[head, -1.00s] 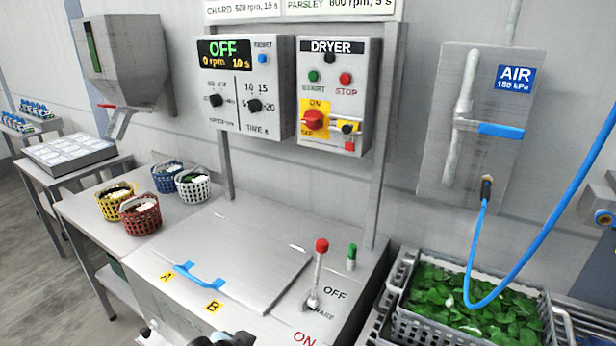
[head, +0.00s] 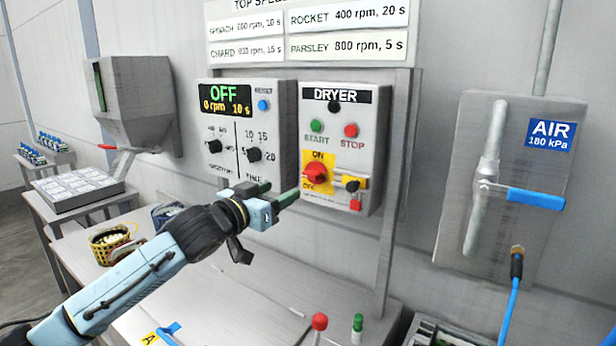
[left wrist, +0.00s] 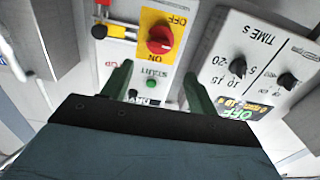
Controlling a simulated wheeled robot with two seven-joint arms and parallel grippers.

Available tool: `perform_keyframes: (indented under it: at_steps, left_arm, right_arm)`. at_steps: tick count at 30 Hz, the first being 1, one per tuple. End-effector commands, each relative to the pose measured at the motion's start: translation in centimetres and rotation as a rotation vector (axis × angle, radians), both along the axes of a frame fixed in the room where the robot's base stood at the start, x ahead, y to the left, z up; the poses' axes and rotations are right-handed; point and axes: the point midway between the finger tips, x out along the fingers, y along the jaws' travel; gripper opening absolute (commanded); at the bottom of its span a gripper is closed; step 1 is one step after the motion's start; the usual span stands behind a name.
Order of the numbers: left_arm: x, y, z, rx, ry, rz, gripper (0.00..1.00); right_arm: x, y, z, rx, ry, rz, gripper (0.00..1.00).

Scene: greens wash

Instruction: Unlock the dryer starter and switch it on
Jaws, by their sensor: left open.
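The dryer starter box (head: 374,140) hangs on the post, with a green START button (head: 316,126) and a red STOP button (head: 351,130). Its red rotary switch (head: 316,173) sits on a yellow ON/OFF plate. Beside it is a yellow and black locking piece (head: 351,184) with a red tag (head: 355,205) below. My left gripper (head: 275,193) is open and empty, left of and in front of the switch. In the left wrist view the panel is upside down; the red switch (left wrist: 160,40) lies beyond the open fingers (left wrist: 157,78). My right gripper is out of view.
The spinner control box (head: 235,125) reads OFF, left of the dryer box. A red-knobbed lever (head: 320,321) and a green-topped post (head: 357,325) stand below. The AIR panel (head: 470,200) with its blue-handled valve and hose is at the right.

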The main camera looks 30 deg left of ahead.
Motion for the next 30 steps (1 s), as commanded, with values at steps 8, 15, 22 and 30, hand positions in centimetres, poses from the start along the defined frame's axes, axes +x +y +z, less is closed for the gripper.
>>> perform_keyframes:
  at_steps: [8,15,22,30]
  left_arm:
    - [5.1,-0.7,0.2,-0.002,0.000,0.002,0.59]
    - [8.9,-1.3,0.2,0.001,0.001,0.001,0.59]
    - [10.8,-1.6,0.0,0.001,0.002,0.000,0.59]
    - [11.2,-1.6,0.0,0.002,0.002,0.000,0.59]
  right_arm:
    - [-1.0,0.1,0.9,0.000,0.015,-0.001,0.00]
    - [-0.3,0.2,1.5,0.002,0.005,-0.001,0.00]
    - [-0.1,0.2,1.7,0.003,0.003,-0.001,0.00]
    - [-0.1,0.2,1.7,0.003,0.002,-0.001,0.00]
